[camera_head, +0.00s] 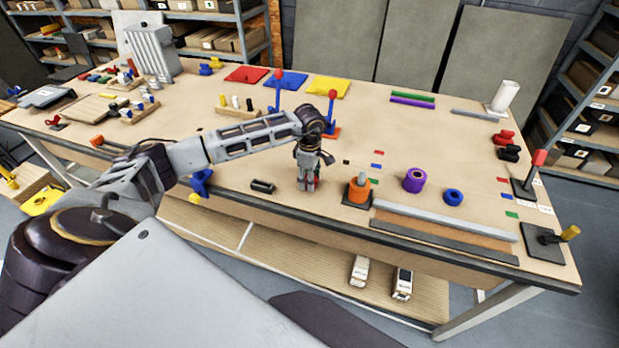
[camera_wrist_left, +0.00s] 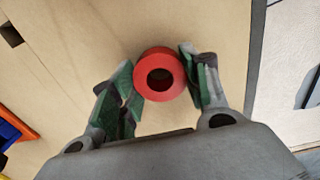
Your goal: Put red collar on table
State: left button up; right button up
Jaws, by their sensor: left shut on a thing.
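The red collar (camera_wrist_left: 160,75) is a thick ring with a round hole, held between the two fingers of my left gripper (camera_wrist_left: 158,80) in the left wrist view. In the head view my left gripper (camera_head: 308,184) points down at the table near its front edge. Only a sliver of the red collar shows there by the fingertips. The collar is at or just above the wooden table (camera_head: 230,180); I cannot tell whether it touches. My right gripper is not in view.
Right of my left gripper, an orange collar (camera_head: 357,192) sits on a post with a dark base. A purple collar (camera_head: 414,180) and a blue collar (camera_head: 453,197) stand further right. A small black block (camera_head: 262,187) lies to the left.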

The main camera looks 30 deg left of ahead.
pick_arm(q)
jog(key=shift+f, duration=0.1)
jog(key=o, duration=1.2)
jog(key=shift+o, duration=0.4)
notch_tip(320, 180, up, 12)
jog(key=b, duration=0.2)
jog(key=shift+b, duration=0.4)
